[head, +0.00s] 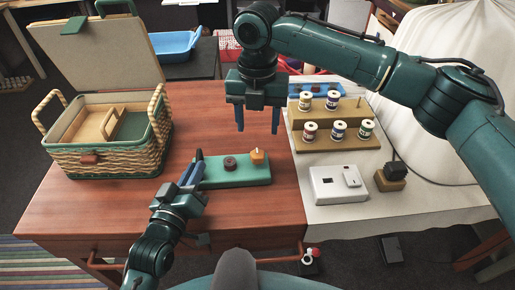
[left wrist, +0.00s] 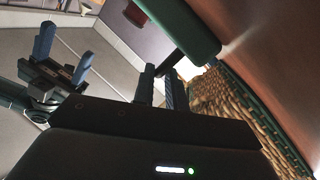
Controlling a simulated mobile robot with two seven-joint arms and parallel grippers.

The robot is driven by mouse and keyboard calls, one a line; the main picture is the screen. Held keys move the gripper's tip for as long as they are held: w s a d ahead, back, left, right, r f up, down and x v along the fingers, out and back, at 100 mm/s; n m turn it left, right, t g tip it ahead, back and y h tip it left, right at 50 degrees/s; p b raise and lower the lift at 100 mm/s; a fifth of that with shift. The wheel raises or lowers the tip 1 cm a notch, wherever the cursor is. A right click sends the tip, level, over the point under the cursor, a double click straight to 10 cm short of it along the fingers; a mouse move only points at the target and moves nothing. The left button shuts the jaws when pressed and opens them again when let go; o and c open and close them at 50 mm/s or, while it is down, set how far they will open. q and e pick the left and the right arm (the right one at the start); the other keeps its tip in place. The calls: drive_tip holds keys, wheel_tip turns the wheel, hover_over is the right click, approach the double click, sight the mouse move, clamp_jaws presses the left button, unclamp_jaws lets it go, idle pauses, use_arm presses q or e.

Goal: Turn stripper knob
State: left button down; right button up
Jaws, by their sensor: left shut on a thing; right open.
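The stripper appears to be the flat green block (head: 235,178) lying on the wooden table. An orange knob (head: 257,158) with a pale mark on top sits at its right part, and a dark brown round piece (head: 230,163) sits left of it. My left gripper (head: 193,168) is shut at the left end of the green block, seemingly gripping that end. The left wrist view shows the block (left wrist: 180,28) by its fingers (left wrist: 160,85); the exact contact is hidden. My right gripper (head: 255,120) is open and empty, pointing down above and behind the block; it also shows in the left wrist view (left wrist: 62,55).
An open wicker basket (head: 110,155) with a raised lid stands at left. At right, a spool rack (head: 338,143) with several thread spools, a white device (head: 337,195) and a small dark item on a wooden block (head: 390,180) rest on a pale cloth. The table front is clear.

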sight(257, 154)
wheel_tip(257, 154, down, 9)
drive_tip(key=shift+r, duration=0.2)
drive_tip(key=shift+c, duration=0.5)
drive_tip(key=c, duration=0.9)
drive_tip(key=shift+m, duration=0.4)
